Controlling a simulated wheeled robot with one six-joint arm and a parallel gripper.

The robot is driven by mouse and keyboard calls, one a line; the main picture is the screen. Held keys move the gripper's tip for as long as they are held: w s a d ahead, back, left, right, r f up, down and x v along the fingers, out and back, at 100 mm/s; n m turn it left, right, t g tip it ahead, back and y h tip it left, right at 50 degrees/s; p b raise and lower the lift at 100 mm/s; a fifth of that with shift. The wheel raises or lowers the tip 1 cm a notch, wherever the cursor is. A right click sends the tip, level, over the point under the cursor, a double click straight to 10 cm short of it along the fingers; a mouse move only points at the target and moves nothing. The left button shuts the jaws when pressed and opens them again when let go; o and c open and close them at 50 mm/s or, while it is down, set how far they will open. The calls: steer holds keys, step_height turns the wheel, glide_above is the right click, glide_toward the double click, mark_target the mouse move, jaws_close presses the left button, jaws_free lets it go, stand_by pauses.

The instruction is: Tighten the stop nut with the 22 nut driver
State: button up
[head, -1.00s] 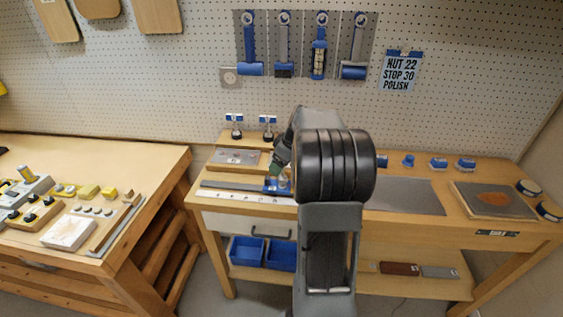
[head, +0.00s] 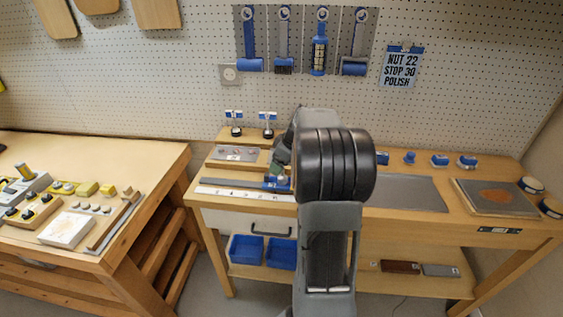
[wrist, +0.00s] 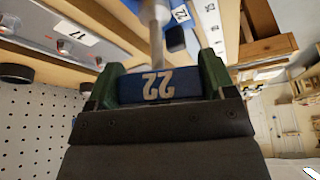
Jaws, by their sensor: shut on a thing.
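My gripper (wrist: 160,72) is shut on the blue handle of the 22 nut driver (wrist: 158,87); the white 22 on it appears upside down in the wrist view. The driver's grey shaft (wrist: 153,30) runs away from the fingers towards the top of that view. A dark knob (wrist: 175,39) and a white 22 label (wrist: 180,14) show beside the shaft. The shaft's tip is out of view, and I cannot make out the stop nut. In the head view my arm hides most of the gripper, near a blue fixture (head: 279,184) on the bench.
A grey plate with small fittings (head: 237,153) lies at the bench's left. Two small upright stands (head: 236,124) are behind it. A long white scale strip (head: 245,193) lies along the front edge. A card on the pegboard (head: 402,67) reads NUT 22, STOP 30, POLISH.

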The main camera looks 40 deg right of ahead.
stand_by(0.3)
steer(key=shift+m+h, duration=0.5)
steer(key=shift+m, duration=0.9)
steer(key=shift+d+m+h, duration=0.1)
steer(key=shift+m+h, duration=0.4)
steer(key=shift+m, duration=0.8)
